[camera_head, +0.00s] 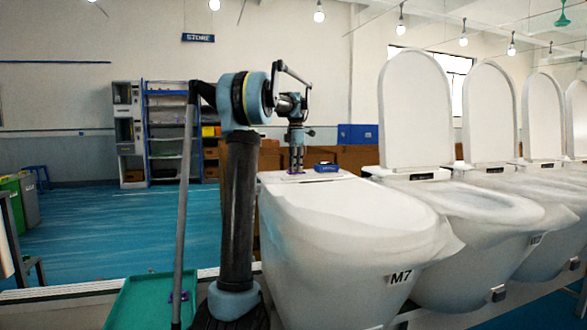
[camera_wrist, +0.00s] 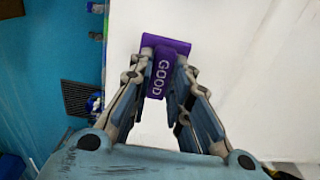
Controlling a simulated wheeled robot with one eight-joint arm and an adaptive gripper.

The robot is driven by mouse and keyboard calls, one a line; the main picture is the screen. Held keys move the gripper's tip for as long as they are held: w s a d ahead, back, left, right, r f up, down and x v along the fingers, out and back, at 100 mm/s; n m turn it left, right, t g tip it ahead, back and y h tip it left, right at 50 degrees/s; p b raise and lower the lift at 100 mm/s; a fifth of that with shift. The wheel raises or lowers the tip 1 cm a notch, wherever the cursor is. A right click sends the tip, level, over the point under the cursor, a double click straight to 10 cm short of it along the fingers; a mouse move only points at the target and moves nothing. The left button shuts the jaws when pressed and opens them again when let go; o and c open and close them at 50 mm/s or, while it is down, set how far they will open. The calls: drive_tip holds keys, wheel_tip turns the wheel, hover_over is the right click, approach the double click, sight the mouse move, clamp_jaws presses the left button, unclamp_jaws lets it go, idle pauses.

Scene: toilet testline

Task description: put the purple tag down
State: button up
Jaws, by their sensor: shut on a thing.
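The purple tag (camera_wrist: 175,44), lettered GOOD, is between my fingers in the wrist view, over a white surface. My gripper (camera_wrist: 163,62) is shut on it. In the head view my gripper (camera_head: 296,158) points down over the back deck of the toilet marked M7 (camera_head: 345,235). A small bit of purple tag (camera_head: 294,171) shows under the fingers, close to the deck. I cannot tell whether the tag touches the deck.
A small blue box (camera_head: 327,168) sits on the deck just right of my gripper. More toilets (camera_head: 490,210) with raised lids stand in a row to the right. A green tray (camera_head: 140,300) holding something purple (camera_head: 181,296) is at lower left.

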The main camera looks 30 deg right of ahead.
drive_tip(key=o, duration=0.9)
wheel_tip(320, 180, up, 12)
drive_tip(key=shift+r, duration=0.1)
drive_tip(key=s+a+f+m, duration=0.2)
drive_tip(key=s+a+f, duration=0.15)
drive_tip(key=a, duration=0.65)
drive_tip(key=s+a+f+m+t, duration=0.1)
drive_tip(key=s+a+f+m, duration=0.3)
drive_tip(key=a, duration=0.6)
drive_tip(key=s+a+f+m, duration=0.15)
drive_tip(key=a+f, duration=0.35)
drive_tip(key=a, duration=0.5)
drive_tip(key=s+a+f+m, duration=0.2)
drive_tip(key=s+a+f, duration=0.3)
drive_tip(key=f, duration=0.5)
drive_tip(key=s+a+f+m, duration=0.3)
drive_tip(key=s+a+f, duration=0.2)
drive_tip(key=s+f, duration=0.4)
drive_tip(key=s+a+f+m+t, duration=0.1)
drive_tip(key=s+a+f+m, duration=0.1)
drive_tip(key=s+a+f, duration=0.4)
drive_tip(key=shift+s+f+m, duration=0.1)
drive_tip(key=shift+s+f, duration=0.3)
drive_tip(key=shift+f, duration=0.4)
drive_tip(key=shift+s+f+m, duration=0.1)
drive_tip(key=shift+s+f, duration=0.25)
drive_tip(key=shift+f, duration=0.4)
drive_tip(key=shift+s+f+m, duration=0.1)
drive_tip(key=shift+s+f, duration=0.3)
drive_tip(key=shift+f, duration=0.4)
